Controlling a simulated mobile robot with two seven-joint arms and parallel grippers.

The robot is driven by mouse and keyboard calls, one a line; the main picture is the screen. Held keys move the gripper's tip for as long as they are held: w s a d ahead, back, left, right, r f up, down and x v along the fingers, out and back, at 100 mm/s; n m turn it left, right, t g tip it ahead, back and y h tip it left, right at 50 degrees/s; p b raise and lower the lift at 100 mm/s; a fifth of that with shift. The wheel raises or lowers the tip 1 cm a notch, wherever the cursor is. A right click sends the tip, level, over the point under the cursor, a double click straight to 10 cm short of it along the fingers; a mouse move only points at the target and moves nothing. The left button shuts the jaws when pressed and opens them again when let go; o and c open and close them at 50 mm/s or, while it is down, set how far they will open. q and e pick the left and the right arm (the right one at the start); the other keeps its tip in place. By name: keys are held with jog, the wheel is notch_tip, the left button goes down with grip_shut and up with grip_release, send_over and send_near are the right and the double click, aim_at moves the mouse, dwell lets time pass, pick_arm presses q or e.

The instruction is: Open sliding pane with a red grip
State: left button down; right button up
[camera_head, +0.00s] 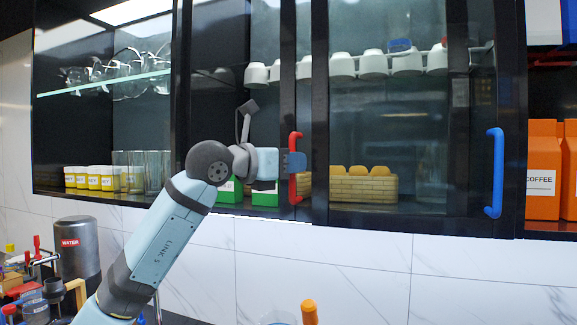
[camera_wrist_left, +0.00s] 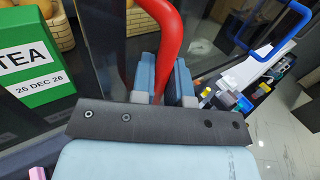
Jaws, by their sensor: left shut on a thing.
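The sliding pane with the red grip (camera_head: 295,166) is part of a dark-framed glass wall cabinet. The red grip is an upright bar on the pane's dark edge frame. My left gripper (camera_head: 291,162) is at the red grip and shut on it. In the left wrist view the red grip (camera_wrist_left: 167,45) passes between the two blue-grey fingers of the left gripper (camera_wrist_left: 162,78). A second pane with a blue grip (camera_head: 494,174) is to the right; the blue grip (camera_wrist_left: 270,25) also shows in the left wrist view. My right gripper is not in view.
Behind the glass are white cups (camera_head: 373,64), a wicker basket (camera_head: 350,188) and a green tea box (camera_wrist_left: 32,60). A water canister (camera_head: 77,248) and clutter stand at lower left.

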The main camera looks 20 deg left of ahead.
pick_arm(q)
jog(key=c, duration=1.2)
grip_release()
jog(key=shift+a, duration=0.2)
jog(key=shift+o, duration=0.2)
jog(key=b+v, duration=0.3)
jog(key=v, duration=1)
jog(key=shift+s+a, duration=0.2)
jog(key=shift+s, duration=0.2)
